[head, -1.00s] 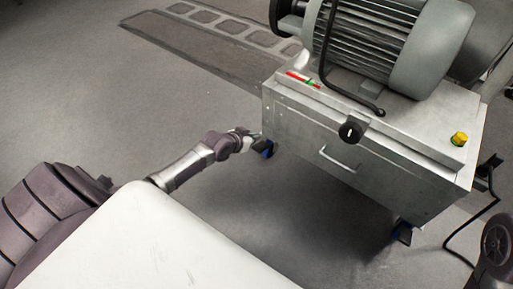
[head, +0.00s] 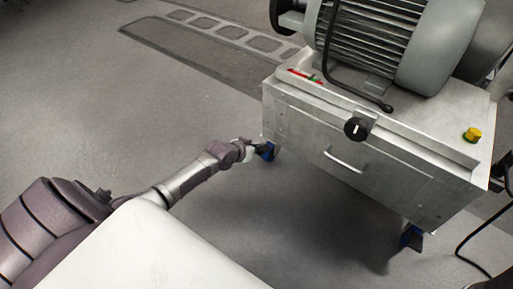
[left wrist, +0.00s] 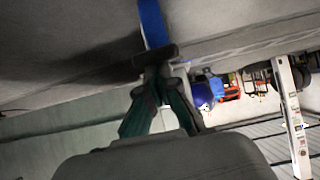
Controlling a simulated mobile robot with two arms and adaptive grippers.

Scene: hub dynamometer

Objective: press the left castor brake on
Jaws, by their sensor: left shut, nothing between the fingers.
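My left arm reaches in from the left, and my left gripper (head: 256,147) is at this castor. In the left wrist view my left gripper (left wrist: 158,62) is shut with nothing between its fingers. A blue strip, likely the brake pedal (left wrist: 152,22), lies right at the fingertips there. I cannot tell whether they touch it or how far it is pressed. My right gripper is not in view.
The cart has a drawer handle (head: 345,160), a black knob (head: 357,129) and a big motor (head: 400,45) on top. A black cable (head: 480,235) hangs at the right. The floor in front is clear.

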